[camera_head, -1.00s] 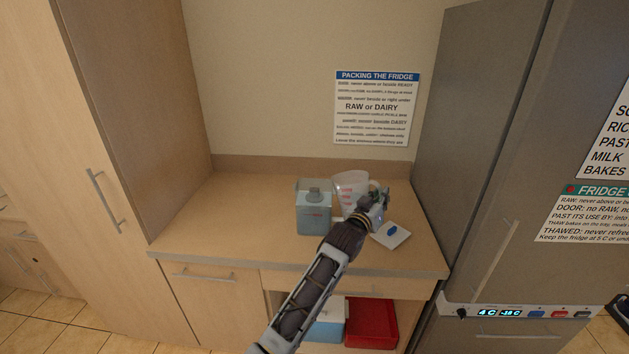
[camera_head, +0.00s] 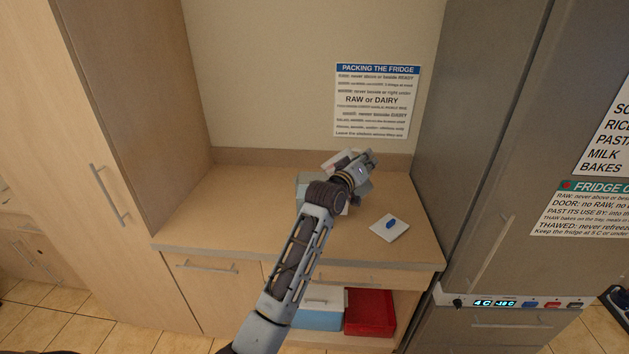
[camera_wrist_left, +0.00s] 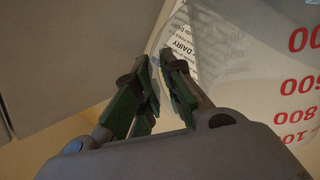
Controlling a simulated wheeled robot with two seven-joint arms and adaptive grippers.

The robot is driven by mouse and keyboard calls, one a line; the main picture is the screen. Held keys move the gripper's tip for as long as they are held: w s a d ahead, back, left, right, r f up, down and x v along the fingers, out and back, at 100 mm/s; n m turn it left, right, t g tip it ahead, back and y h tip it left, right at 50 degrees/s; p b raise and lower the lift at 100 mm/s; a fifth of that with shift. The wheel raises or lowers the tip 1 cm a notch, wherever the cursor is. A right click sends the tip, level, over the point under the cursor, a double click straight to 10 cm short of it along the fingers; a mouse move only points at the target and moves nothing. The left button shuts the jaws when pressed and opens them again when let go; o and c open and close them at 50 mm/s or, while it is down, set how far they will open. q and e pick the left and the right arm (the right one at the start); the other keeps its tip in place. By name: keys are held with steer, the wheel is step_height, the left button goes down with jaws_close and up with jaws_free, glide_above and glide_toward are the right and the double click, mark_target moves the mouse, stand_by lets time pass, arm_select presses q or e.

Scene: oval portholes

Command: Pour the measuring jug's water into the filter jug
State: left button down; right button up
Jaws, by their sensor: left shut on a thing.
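The clear measuring jug (camera_head: 340,160) is raised above the counter and appears tilted to the left, over the filter jug. Its red scale numbers show large in the left wrist view (camera_wrist_left: 270,65). My left gripper (camera_head: 364,168) is at the measuring jug's right side, shut on its handle; its green-padded fingers (camera_wrist_left: 155,85) show in the wrist view. The grey-blue filter jug (camera_head: 307,188) stands on the counter, mostly hidden behind my left forearm and the measuring jug. The water and any stream are not clear in these views. My right gripper is not in view.
A flat white square with a blue oval (camera_head: 390,227) lies on the counter (camera_head: 225,210), right of the jugs. The counter's left part is clear. The fridge (camera_head: 480,140) bounds the right side, a tall cabinet the left. A red bin (camera_head: 370,313) sits on the shelf below.

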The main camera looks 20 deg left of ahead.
mark_target(359, 153)
arm_select(q)
steer(key=shift+w+a+r+n, duration=0.15)
steer(key=shift+a+r+n, duration=0.3)
steer(key=shift+n, duration=0.15)
steer(key=shift+a+r+n+b, duration=0.15)
steer(key=shift+n+b, duration=0.15)
steer(key=shift+w+a+r+n, duration=0.1)
steer(key=shift+a+n, duration=0.1)
steer(key=shift+n, duration=0.1)
steer(key=shift+a, duration=0.15)
steer(key=shift+w+a+r+n+b, duration=0.15)
steer(key=shift+a+n+b, duration=0.2)
steer(key=shift+n, duration=0.25)
stand_by(0.9)
steer(key=shift+a+r, duration=0.1)
steer(key=shift+a, duration=0.1)
stand_by(0.4)
